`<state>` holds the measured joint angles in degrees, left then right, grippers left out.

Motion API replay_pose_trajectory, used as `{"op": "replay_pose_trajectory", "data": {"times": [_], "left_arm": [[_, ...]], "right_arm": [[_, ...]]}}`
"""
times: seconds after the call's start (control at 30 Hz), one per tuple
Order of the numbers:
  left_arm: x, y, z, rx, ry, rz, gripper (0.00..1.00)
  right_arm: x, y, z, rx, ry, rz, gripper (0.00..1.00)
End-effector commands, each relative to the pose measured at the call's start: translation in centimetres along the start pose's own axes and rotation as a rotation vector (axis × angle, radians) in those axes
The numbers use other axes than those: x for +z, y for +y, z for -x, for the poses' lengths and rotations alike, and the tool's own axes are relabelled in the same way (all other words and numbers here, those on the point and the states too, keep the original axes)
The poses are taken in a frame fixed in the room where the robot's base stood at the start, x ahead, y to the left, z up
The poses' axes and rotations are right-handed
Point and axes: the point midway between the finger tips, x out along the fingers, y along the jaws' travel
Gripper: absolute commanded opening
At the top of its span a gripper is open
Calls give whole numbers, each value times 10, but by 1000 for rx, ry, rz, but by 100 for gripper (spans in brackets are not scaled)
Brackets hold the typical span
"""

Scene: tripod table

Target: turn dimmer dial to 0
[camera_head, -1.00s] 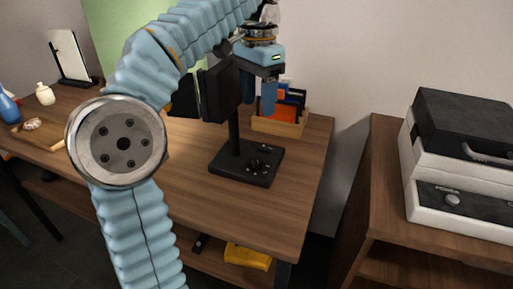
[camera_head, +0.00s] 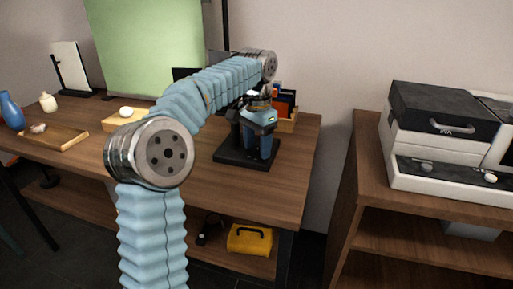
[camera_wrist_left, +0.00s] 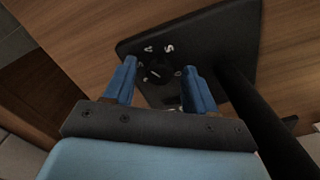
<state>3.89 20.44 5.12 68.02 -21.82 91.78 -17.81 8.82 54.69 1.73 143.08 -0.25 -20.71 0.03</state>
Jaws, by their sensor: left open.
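The dimmer dial (camera_wrist_left: 156,73) is a small dark round knob with a pale pointer line on a black base plate (camera_wrist_left: 215,40), with white marks around it. In the head view the base plate (camera_head: 231,153) sits on the wooden table, and my gripper hides the dial. My left gripper (camera_head: 257,151) reaches down over the plate from above. In the left wrist view its blue fingers (camera_wrist_left: 160,64) are open, one on each side of the dial. I cannot tell whether they touch it. My right gripper is not in view.
A black post (camera_wrist_left: 262,115) rises from the plate close beside the right finger. A wooden organizer (camera_head: 286,124) with orange and dark items stands behind. Trays and vases are at the table's left. A cabinet (camera_head: 368,170) with a black-and-white device (camera_head: 440,150) is at right.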

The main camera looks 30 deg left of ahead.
Motion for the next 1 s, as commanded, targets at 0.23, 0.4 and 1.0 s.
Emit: {"op": "replay_pose_trajectory", "data": {"times": [0.23, 0.4, 1.0], "left_arm": [[0, 0, 1, 0, -1, 0, 42], [0, 0, 1, 0, -1, 0, 16], [0, 0, 3, 0, -1, 137, 0]], "right_arm": [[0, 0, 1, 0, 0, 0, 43], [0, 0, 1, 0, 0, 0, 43], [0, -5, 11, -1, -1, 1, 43]]}}
